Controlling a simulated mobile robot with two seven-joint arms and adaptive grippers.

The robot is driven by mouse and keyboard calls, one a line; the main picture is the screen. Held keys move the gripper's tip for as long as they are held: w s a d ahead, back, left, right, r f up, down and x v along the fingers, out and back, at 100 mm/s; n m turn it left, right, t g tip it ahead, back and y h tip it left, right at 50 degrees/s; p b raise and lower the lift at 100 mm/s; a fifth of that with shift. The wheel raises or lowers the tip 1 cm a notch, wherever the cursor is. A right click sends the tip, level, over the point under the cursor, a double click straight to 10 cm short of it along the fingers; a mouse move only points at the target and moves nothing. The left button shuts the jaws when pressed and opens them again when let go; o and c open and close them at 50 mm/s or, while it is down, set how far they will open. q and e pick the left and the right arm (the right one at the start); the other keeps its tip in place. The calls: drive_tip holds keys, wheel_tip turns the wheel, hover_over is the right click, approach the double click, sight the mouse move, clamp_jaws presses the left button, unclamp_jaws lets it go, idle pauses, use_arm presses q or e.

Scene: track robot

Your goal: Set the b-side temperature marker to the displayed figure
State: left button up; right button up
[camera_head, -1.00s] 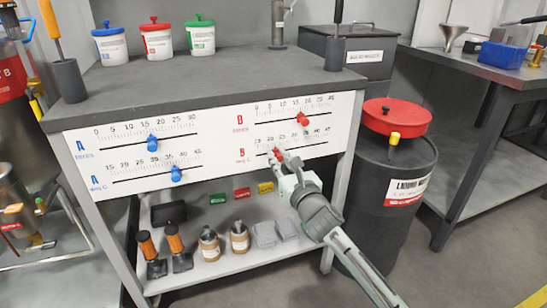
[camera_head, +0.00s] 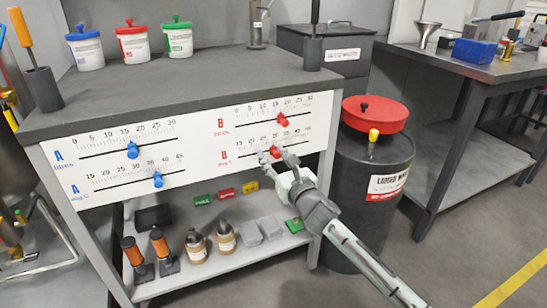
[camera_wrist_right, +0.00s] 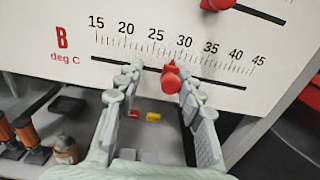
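The red b-side temperature marker (camera_head: 275,151) sits on the lower B slot, labelled deg C, on the white panel (camera_head: 200,160). In the right wrist view the marker (camera_wrist_right: 171,77) stands between the 25 and 30 labels of the scale. My right gripper (camera_head: 284,160) is at the marker. In the wrist view its fingers (camera_wrist_right: 160,82) are spread, with the marker between their tips, closer to the right finger. A gap shows on the left; I cannot tell whether the right finger touches it. My left gripper is not in view. I see no separate display with a figure.
Above is the red B litres marker (camera_head: 283,119). The blue A litres marker (camera_head: 132,150) and blue A temperature marker (camera_head: 157,180) are on the left. A shelf (camera_head: 215,265) with bottles and blocks lies below. A dark drum (camera_head: 365,190) stands right of the bench.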

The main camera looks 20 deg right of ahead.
drive_tip(key=shift+s, duration=0.1)
drive_tip(key=s, duration=1.1)
drive_tip(key=shift+s+d, duration=0.2)
drive_tip(key=shift+s, duration=0.2)
